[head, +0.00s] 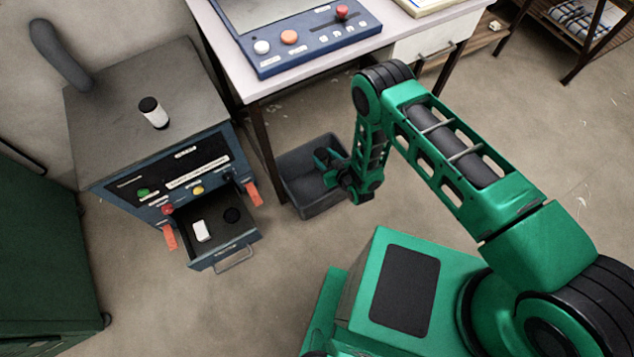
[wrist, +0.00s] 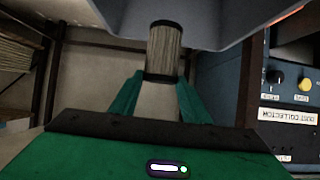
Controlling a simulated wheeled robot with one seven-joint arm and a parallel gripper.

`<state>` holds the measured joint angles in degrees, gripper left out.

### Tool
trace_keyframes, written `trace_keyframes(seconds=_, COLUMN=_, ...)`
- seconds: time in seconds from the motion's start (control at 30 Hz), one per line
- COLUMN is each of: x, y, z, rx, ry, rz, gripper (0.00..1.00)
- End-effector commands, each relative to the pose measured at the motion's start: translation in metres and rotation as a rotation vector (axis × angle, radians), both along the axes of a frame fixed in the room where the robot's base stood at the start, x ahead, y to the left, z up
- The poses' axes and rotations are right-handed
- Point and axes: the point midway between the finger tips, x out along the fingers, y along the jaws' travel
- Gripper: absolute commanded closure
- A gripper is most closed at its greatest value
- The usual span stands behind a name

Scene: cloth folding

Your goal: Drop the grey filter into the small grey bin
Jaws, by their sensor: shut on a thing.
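The grey filter (wrist: 164,52) is a pleated cylinder with black end caps. In the wrist view it sits between the green fingers of my gripper (wrist: 163,85), which is shut on it. In the head view my gripper (head: 331,168) is over the small grey bin (head: 297,187), which stands on the floor beside the table. The filter cannot be made out there among the dark fingers. In the wrist view the bin's grey wall (wrist: 215,22) shows at the top, behind the filter. The bin's inside is partly hidden by my gripper.
The dust collector cabinet (head: 103,112) stands left of the bin, with its drawer (head: 223,253) open. A white cylinder (head: 201,231) lies in the drawer. A white filter with a black cap (head: 153,113) is on the cabinet top. The table (head: 300,79) edge is close behind the bin.

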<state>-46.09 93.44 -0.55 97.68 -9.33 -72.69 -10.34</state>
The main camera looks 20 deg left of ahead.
Motion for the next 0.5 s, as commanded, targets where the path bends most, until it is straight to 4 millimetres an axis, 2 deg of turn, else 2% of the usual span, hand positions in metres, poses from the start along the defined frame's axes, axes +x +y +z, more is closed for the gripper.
trace_keyframes(seconds=0.2, x=0.0, y=0.0, z=-0.015, rx=0.0, ry=0.0, rz=0.0, gripper=0.92)
trace_keyframes(seconds=0.5, x=0.0, y=0.0, z=-0.017, rx=0.0, ry=0.0, rz=0.0, gripper=0.92)
